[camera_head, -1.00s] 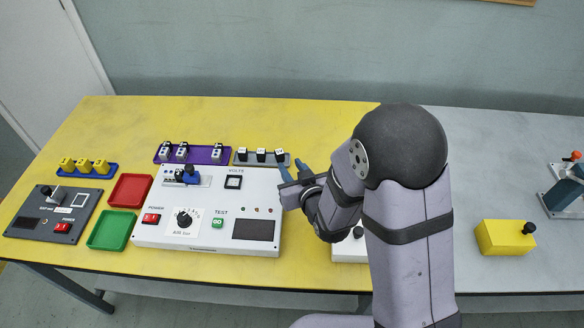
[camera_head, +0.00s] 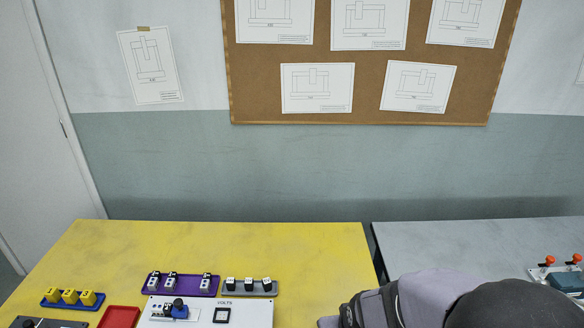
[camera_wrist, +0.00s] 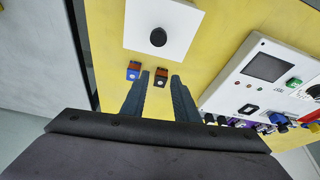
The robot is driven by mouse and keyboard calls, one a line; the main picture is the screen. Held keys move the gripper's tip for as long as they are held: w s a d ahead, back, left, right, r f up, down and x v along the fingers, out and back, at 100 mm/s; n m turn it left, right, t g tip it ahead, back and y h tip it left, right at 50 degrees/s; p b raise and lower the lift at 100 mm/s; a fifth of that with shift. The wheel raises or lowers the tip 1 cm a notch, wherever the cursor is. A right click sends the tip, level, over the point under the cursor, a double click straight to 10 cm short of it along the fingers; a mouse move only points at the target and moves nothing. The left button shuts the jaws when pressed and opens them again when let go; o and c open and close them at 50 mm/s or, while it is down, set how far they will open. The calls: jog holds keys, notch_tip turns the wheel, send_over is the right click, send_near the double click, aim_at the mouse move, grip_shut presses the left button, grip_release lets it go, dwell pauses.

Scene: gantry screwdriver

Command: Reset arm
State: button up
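My gripper (camera_wrist: 160,82) shows in the wrist view with its two dark blue fingers spread apart, and nothing is seen held. A small orange-and-dark block (camera_wrist: 160,74) shows in the gap between the fingertips, apparently on the yellow table beyond them. A blue-and-orange block (camera_wrist: 133,70) lies just left of the left fingertip. In the head view only part of my arm shows at the bottom right, and the fingers are out of frame.
A white box with a black knob (camera_wrist: 158,37) stands beyond the fingers. The white test panel (camera_wrist: 228,90) is to the right. The head view shows a purple tray (camera_head: 194,292), a grey tray (camera_head: 273,292), a blue tray (camera_head: 55,305), a red tray (camera_head: 120,316) and a corkboard (camera_head: 370,85).

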jog(key=s+d+r+g+p, duration=0.1)
jog(key=s+d+r+g, duration=0.1)
jog(key=s, duration=0.3)
jog(key=s+d+r+m+g+p, duration=0.1)
jog(key=s+r+g, duration=0.1)
jog(key=s, duration=0.4)
jog(key=shift+d+r, duration=0.4)
jog(key=shift+r, duration=0.45)
